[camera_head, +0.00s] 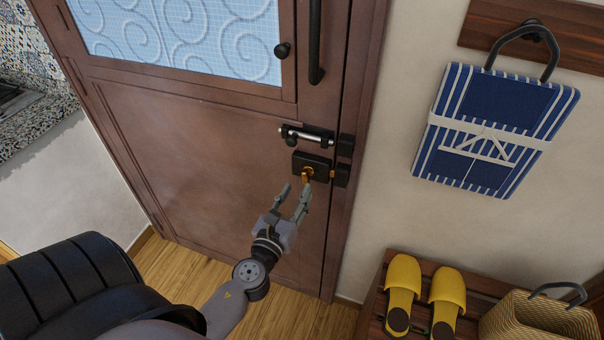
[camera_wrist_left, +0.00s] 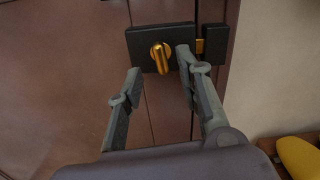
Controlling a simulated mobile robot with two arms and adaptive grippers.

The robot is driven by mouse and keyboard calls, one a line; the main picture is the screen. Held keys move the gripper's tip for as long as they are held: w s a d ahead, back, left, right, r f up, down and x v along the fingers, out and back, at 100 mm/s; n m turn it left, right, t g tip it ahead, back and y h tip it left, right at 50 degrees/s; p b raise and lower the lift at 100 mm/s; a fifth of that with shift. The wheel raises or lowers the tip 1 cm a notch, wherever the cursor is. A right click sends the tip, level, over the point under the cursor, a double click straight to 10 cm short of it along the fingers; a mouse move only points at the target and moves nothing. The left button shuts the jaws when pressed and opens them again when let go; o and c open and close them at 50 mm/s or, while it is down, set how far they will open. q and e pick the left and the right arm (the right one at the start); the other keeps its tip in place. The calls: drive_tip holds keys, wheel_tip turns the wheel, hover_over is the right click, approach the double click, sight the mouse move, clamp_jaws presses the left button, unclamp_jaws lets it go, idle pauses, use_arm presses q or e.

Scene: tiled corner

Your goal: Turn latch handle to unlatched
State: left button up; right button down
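The latch is a black plate with a gold handle (camera_head: 308,172) on the brown door (camera_head: 200,140), below a silver slide bolt (camera_head: 306,134). In the left wrist view the gold handle (camera_wrist_left: 161,58) points roughly down, and a gold bolt (camera_wrist_left: 199,47) bridges from the plate to the black keeper (camera_wrist_left: 214,44) on the frame. My left gripper (camera_head: 294,192) is open just below the latch. In the left wrist view its fingers (camera_wrist_left: 158,68) stand apart on either side of the handle, with the right fingertip close to the plate. Contact cannot be told. My right gripper is not in view.
To the right, a blue striped bag (camera_head: 490,125) hangs on the wall over a wooden bench with yellow slippers (camera_head: 403,285) and a woven basket (camera_head: 540,318).

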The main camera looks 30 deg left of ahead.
sight(304, 178)
use_arm(q)
drive_tip(key=shift+p+x, duration=0.4)
drive_tip(key=shift+x, duration=2)
clamp_jaws()
